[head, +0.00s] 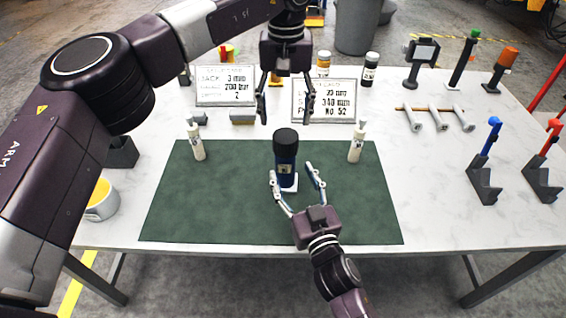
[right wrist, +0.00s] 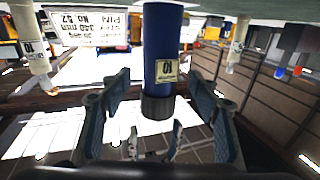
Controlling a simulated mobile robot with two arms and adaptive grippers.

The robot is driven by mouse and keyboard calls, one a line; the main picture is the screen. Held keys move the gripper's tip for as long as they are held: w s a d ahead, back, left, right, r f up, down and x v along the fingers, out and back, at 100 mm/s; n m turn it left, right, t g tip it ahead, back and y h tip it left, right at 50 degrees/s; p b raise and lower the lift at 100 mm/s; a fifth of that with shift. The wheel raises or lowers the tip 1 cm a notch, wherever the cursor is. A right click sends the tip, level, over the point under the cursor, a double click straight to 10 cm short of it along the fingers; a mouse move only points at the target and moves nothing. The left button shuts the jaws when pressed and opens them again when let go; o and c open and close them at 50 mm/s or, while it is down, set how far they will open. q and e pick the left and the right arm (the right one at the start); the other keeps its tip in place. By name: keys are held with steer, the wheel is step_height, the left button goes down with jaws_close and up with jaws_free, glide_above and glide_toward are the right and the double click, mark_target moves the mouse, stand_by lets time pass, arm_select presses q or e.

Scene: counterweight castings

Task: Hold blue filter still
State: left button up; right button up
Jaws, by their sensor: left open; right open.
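The blue filter (head: 286,165) stands upright on the green mat (head: 220,215), with a black cap on top and a pale label. A white piece shows at its foot. My left gripper (head: 286,112) is open and empty, pointing down above the filter's cap. My right gripper (head: 292,172) is open, low at the near side of the filter, its fingers spread towards it. In the right wrist view, which looks upside down, the filter (right wrist: 163,45) lies between the spread fingers of the right gripper (right wrist: 160,78), with gaps on both sides.
Two small white bottles (head: 197,142) (head: 356,144) stand left and right on the mat. Two printed signs (head: 225,86) (head: 323,101) stand behind. Blue (head: 485,170) and red (head: 544,165) tipped stands are at right. The mat's front is mostly clear.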

mark_target(288, 166)
steer(key=shift+w+a+r, duration=0.15)
steer(key=shift+w+r, duration=0.05)
steer(key=shift+w, duration=0.35)
steer(key=x, duration=0.5)
steer(key=shift+f, duration=0.3)
steer(key=shift+s+r, duration=0.1)
steer(key=shift+r, duration=0.05)
jaws_close()
